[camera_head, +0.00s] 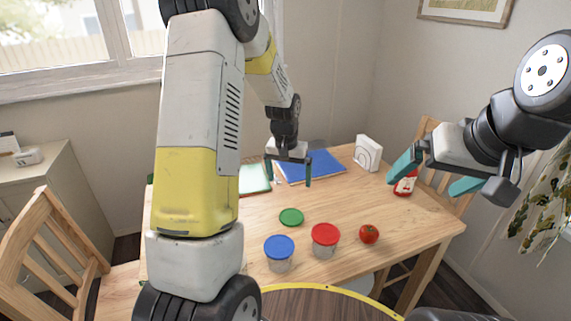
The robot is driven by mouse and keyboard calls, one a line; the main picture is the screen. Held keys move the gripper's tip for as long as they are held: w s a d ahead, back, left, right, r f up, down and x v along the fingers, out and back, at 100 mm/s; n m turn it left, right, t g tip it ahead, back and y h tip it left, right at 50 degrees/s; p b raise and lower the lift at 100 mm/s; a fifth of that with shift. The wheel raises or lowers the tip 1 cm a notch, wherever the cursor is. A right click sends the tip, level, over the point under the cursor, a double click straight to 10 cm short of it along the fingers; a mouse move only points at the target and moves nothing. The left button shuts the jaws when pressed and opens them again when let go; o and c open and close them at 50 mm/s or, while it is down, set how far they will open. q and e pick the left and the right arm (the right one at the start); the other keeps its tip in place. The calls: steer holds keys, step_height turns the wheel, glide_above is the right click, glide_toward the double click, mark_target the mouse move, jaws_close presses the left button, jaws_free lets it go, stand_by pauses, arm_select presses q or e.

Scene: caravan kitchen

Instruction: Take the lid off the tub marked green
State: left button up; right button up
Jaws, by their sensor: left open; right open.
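A green lid (291,217) lies flat on the table (335,270), with no tub body visible under it. A clear tub with a blue lid (279,247) and one with a red lid (325,235) stand upright in front of it. I see no tub marked green; my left arm hides part of the table. My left gripper (288,174) is open and empty, behind the green lid near the blue folder. My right gripper (424,186) is open and empty at the right, in front of a red bottle.
A tomato (369,234) sits right of the red-lidded tub. At the back are a blue folder (325,165), a green book (254,180), a white holder (368,153) and the red bottle (405,187). Wooden chairs (50,235) stand around. The table's right front is clear.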

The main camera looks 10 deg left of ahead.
arm_select(q)
steer(key=s+r+t+h, duration=0.1)
steer(key=s+r, duration=0.5)
steer(key=r, duration=0.2)
steer(key=s+r+t, duration=0.1)
steer(key=s+r, duration=0.5)
steer(key=r, duration=0.3)
steer(key=s+r+t, duration=0.1)
steer(key=s+r, duration=0.1)
steer(key=s, duration=0.5)
steer(key=s+r+t, duration=0.1)
steer(key=s+r, duration=0.2)
steer(key=s, duration=0.5)
steer(key=shift+d+h, duration=0.4)
steer(key=shift+r, duration=0.1)
